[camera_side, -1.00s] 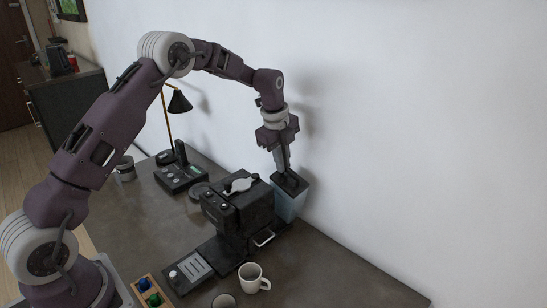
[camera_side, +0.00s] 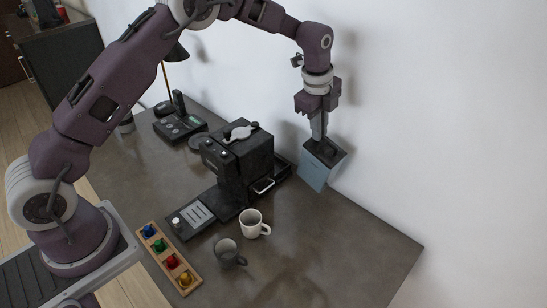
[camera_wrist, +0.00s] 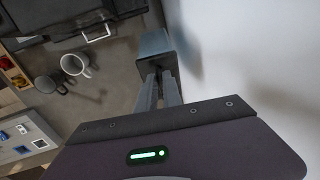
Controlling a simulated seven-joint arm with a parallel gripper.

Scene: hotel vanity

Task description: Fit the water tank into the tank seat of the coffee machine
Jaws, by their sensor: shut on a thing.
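The water tank (camera_side: 314,174) is a pale blue-grey box with a dark top, close to the wall on the right of the coffee machine (camera_side: 236,160). My gripper (camera_side: 319,138) is shut on the tank's top and holds it slightly tilted. A gap separates the tank from the machine; its height above the counter is hard to judge. A low dark ledge (camera_side: 283,165) at the machine's back right looks like the tank seat, partly hidden by the machine body. In the wrist view, the tank (camera_wrist: 153,44) shows beyond my gripper fingers (camera_wrist: 158,80).
A white mug (camera_side: 252,224) and a dark grey mug (camera_side: 228,254) stand in front of the machine. A wooden rack of coloured capsules (camera_side: 168,258) lies at the front left. A black phone (camera_side: 180,122) and a lamp stand behind. The counter's right side is clear; the wall is close.

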